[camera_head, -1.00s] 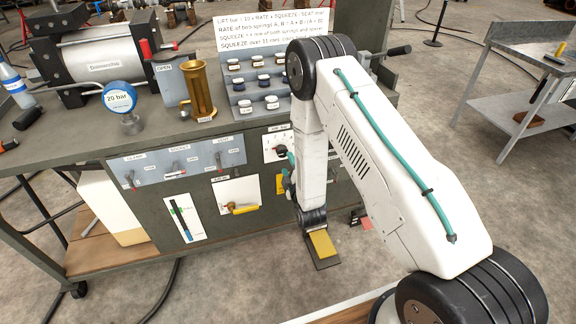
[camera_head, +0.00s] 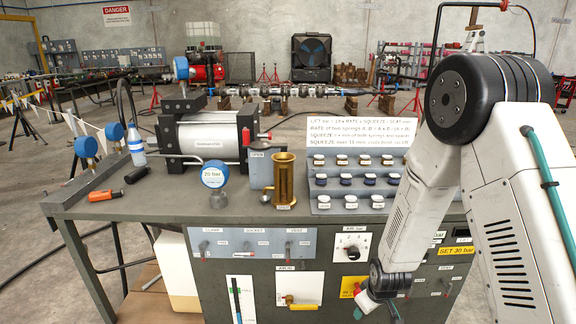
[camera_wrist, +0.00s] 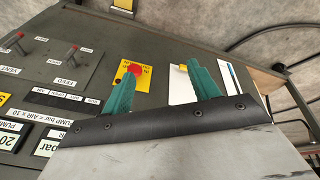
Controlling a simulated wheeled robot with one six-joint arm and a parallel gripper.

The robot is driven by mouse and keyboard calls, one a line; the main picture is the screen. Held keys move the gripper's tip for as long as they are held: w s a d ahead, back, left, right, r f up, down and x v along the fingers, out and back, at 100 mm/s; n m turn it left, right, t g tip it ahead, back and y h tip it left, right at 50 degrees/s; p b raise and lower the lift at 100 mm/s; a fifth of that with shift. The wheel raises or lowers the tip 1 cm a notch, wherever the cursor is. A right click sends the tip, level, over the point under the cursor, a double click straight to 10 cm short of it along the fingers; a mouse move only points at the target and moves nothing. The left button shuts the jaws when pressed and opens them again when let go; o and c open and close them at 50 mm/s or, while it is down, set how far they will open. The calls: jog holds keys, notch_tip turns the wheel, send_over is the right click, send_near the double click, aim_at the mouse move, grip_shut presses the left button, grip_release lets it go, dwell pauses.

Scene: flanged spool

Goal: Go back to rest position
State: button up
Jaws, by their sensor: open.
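My gripper (camera_wrist: 162,92) shows in the wrist view as two teal fingers set well apart, with nothing between them. Beyond the fingers is the front panel (camera_wrist: 70,88) of the workbench, with a red button on a yellow plate (camera_wrist: 133,70) between and behind them. In the head view my gripper (camera_head: 366,302) hangs low in front of the bench, under my bent arm, and its fingertips are small and partly hidden there.
The grey bench (camera_head: 130,195) carries a pump cylinder (camera_head: 205,139), a brass cup (camera_head: 284,182), a 20 bar gauge (camera_head: 214,176) and a stepped rack of springs (camera_head: 345,187). A lettered sign (camera_head: 356,130) stands behind the rack.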

jog(key=s+d+r+m, duration=0.1)
jog(key=s+r+m, duration=0.1)
jog(key=s+r, duration=0.7)
jog(key=s+d+r+m+g, duration=0.1)
jog(key=s+r+m, duration=0.1)
jog(key=s+r, duration=0.8)
jog(key=s+d+r+m+g, duration=0.1)
jog(key=s+r+m, duration=0.1)
jog(key=s+r, duration=0.8)
jog(key=shift+d+r, duration=0.25)
jog(key=shift+r, duration=4.25)
